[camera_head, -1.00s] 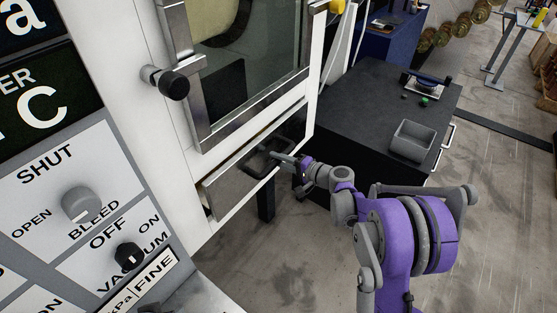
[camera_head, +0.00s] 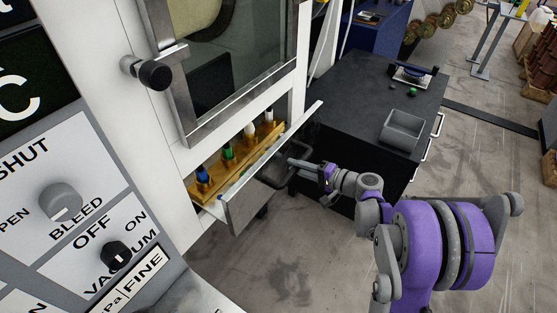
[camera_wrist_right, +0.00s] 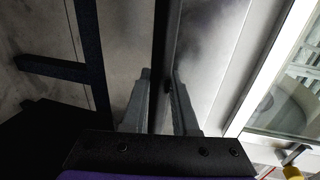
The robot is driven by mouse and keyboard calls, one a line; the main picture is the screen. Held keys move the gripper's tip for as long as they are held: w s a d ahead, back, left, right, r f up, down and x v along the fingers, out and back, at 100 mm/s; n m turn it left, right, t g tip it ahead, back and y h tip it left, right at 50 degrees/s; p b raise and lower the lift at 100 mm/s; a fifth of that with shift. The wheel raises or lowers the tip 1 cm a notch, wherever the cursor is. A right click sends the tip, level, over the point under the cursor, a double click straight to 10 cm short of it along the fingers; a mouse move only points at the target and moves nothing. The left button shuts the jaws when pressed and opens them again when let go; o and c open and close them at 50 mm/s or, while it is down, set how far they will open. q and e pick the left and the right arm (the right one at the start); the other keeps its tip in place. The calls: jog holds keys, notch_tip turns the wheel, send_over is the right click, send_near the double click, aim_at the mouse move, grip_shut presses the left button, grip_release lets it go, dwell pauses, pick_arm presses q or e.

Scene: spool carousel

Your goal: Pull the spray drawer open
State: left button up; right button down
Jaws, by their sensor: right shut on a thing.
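The spray drawer (camera_head: 240,208) stands partly out of the white cabinet in the head view. Its front panel is grey metal with a dark handle (camera_head: 275,168). Inside it is a brass-coloured rack (camera_head: 238,168) with several bottles or nozzles in blue, green and white. My right gripper (camera_head: 300,166) is at the handle on the drawer's outer side. In the right wrist view, the two fingers of my right gripper (camera_wrist_right: 160,105) are on either side of a dark bar, shut on the handle. My left gripper is not in view.
A dark workbench (camera_head: 365,95) with a grey bin (camera_head: 402,130) stands right of the drawer. A glass door (camera_head: 235,60) with a black knob (camera_head: 154,74) is above it. A control panel (camera_head: 70,220) is at the left. Concrete floor lies below.

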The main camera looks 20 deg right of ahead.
pick_arm(q)
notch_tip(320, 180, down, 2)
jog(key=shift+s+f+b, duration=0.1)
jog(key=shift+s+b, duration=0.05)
jog(key=shift+b, duration=0.8)
pick_arm(e)
jog(key=f+v, duration=0.3)
jog(key=v, duration=1.3)
jog(key=shift+s+d+f, duration=0.15)
jog(key=shift+s+f, duration=0.05)
jog(key=shift+s, duration=0.05)
jog(key=c, duration=0.7)
grip_release()
jog(key=v, duration=1.1)
jog(key=shift+f, duration=0.1)
